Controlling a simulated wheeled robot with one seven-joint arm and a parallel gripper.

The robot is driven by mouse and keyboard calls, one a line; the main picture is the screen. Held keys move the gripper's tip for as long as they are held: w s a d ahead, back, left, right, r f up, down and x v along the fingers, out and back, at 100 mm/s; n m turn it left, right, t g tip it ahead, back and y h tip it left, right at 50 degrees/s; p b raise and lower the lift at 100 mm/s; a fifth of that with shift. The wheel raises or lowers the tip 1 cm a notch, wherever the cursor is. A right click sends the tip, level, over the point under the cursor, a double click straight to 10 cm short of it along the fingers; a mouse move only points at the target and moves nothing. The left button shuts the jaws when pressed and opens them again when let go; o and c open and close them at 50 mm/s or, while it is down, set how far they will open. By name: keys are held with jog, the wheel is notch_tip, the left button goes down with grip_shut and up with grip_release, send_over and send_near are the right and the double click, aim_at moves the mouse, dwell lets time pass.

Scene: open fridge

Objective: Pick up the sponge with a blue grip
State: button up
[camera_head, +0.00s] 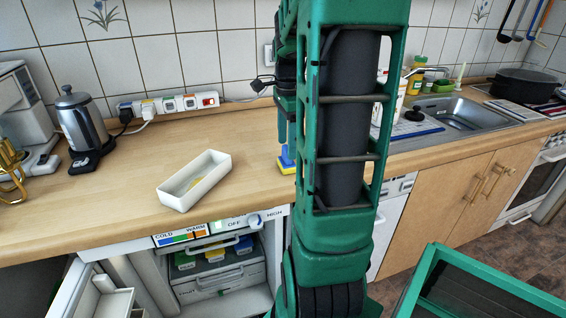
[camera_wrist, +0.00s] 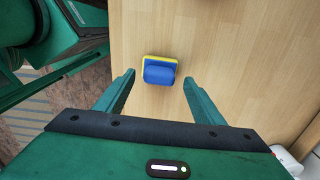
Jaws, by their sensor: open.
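The sponge (camera_wrist: 159,71) has a blue grip and a yellow base. In the wrist view it lies on the wooden counter, just ahead of the fingertips and roughly between their lines. My gripper (camera_wrist: 157,77) is open and empty, with its two green fingers apart on either side of the sponge's line. In the head view the sponge (camera_head: 285,160) shows on the counter just left of my arm, which hides part of the area. My gripper there is above the sponge and partly hidden by my arm.
A white tray (camera_head: 172,197) with something yellow inside stands on the counter (camera_head: 110,215) to the left. A kettle (camera_head: 84,122) and a power strip (camera_head: 170,104) are further back. The sink (camera_head: 470,118) is at the right. The open fridge (camera_head: 215,275) is below the counter.

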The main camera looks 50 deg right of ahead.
jog(key=shift+f, duration=1.45)
jog(key=shift+c, duration=0.2)
jog(key=c, duration=1.1)
jog(key=shift+r, duration=0.1)
